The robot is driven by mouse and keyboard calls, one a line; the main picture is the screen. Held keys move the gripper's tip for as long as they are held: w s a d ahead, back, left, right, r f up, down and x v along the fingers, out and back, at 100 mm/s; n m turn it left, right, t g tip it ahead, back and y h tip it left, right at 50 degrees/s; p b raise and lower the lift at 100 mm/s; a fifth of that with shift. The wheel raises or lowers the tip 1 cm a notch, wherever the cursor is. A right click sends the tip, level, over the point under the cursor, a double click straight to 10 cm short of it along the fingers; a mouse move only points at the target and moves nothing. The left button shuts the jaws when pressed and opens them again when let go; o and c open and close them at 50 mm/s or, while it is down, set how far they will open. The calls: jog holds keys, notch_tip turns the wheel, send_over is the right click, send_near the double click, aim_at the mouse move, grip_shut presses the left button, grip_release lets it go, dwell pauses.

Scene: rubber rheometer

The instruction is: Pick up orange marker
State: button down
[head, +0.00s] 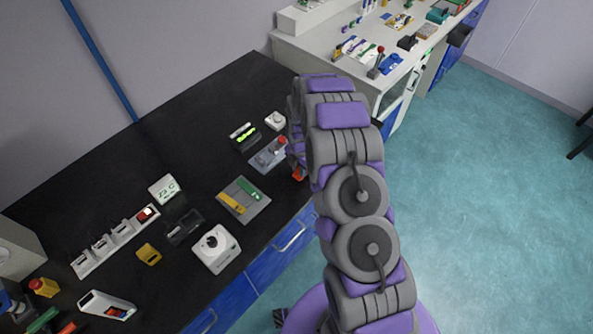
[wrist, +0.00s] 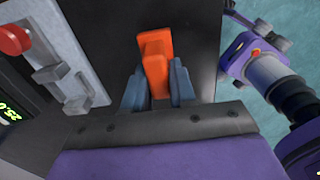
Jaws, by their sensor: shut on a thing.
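The orange marker (wrist: 154,58) is a blocky orange piece in the middle of the wrist view. My gripper (wrist: 158,82) is shut on it, with a grey finger on each side. The marker stands out beyond the fingertips over the black bench top. Whether it still touches the bench I cannot tell. In the head view only a small bit of the orange marker (head: 298,174) shows beside my arm, near the front edge of the bench. My arm hides most of the gripper there.
A grey panel with a red knob (head: 269,153) lies just left of my gripper; it also shows in the wrist view (wrist: 62,70). A green-lit display (head: 245,137) is behind it. A grey plate with yellow and green pieces (head: 243,212) lies nearer. The black bench (head: 190,120) has free room at the back.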

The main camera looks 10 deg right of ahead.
jog(key=shift+s+d+r, duration=0.1)
jog(key=shift+d+r, duration=0.25)
jog(key=shift+r, duration=0.25)
jog(key=shift+d+r, duration=0.35)
jog(key=shift+r, duration=0.2)
jog(key=s+d+r, duration=0.1)
jog(key=s+d, duration=0.8)
jog(key=d, duration=0.2)
jog(key=shift+s+d+p, duration=0.2)
jog(key=shift+d+p, duration=0.05)
jog(key=shift+p, duration=0.2)
jog(key=c, duration=1.4)
grip_release()
jog(key=shift+a+r, duration=0.1)
jog(key=shift+a, duration=0.05)
jog(key=c, duration=0.3)
jog(key=o, duration=0.3)
jog(key=shift+d, duration=0.45)
jog(key=c, duration=0.4)
jog(key=shift+o, duration=0.2)
notch_tip(320, 180, up, 12)
jog(key=p, duration=0.4)
jog(key=shift+a, duration=0.25)
